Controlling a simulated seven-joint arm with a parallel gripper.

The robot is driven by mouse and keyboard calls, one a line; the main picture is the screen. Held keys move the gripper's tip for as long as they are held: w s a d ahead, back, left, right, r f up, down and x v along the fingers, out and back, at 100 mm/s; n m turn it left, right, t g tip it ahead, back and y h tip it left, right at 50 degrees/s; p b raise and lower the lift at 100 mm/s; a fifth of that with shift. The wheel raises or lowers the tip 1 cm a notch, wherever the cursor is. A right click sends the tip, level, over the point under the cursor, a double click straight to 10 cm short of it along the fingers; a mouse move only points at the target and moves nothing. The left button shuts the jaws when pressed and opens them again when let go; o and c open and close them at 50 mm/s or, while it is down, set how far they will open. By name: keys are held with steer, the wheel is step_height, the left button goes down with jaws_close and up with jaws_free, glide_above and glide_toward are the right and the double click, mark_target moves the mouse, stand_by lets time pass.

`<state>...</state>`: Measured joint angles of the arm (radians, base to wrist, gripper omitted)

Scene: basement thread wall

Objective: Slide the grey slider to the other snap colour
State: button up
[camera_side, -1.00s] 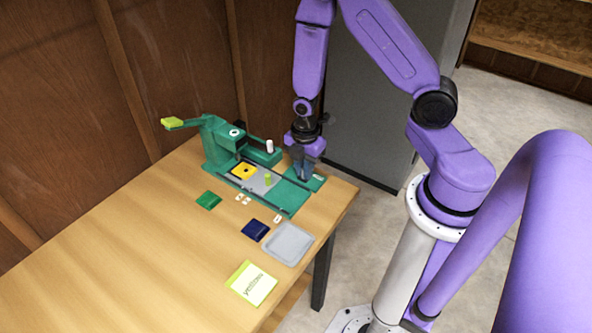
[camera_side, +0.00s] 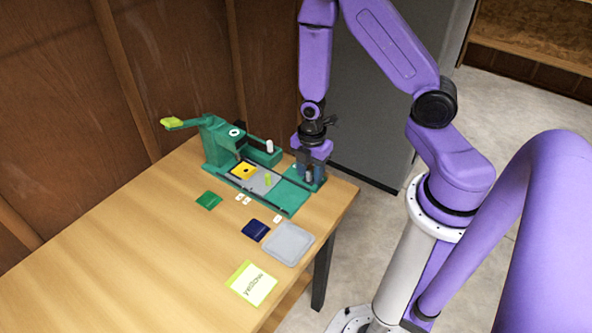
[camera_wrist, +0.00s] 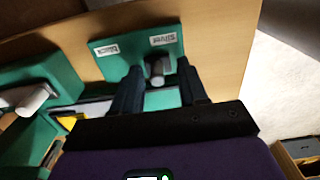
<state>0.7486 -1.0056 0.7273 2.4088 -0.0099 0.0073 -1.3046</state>
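The grey slider (camera_wrist: 157,72) shows in the wrist view as a short grey knob on a green plate (camera_wrist: 133,39). It stands below a white label that seems to read "Silver" (camera_wrist: 163,39). A second label, perhaps "Black" (camera_wrist: 108,50), lies to its left. My gripper (camera_wrist: 160,68) has its two dark fingers apart, one on each side of the knob, with gaps visible. In the side view my gripper (camera_side: 314,178) is low over the right end of the green press (camera_side: 215,142). The slider is hard to make out there.
A yellow block (camera_side: 243,170) and a lime peg (camera_side: 268,180) sit on the press bed. A white-topped post (camera_side: 269,146) stands behind. In front lie a green square (camera_side: 208,200), a navy square (camera_side: 255,230), a grey tray (camera_side: 289,243) and a notepad (camera_side: 251,284). The left table is clear.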

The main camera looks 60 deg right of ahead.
mark_target(310, 171)
steer(key=shift+r, duration=3.05)
step_height(310, 171, up, 4)
steer(key=s+a+r+m, duration=0.2)
steer(key=s+a+r, duration=0.2)
steer(key=s+r, duration=0.2)
steer(key=s+a+r+m, duration=0.3)
steer(key=s+a+r, duration=0.1)
steer(key=s, duration=0.6)
steer(key=shift+s+a+r, duration=0.15)
steer(key=shift+s+r, duration=0.25)
steer(key=shift+r, duration=0.5)
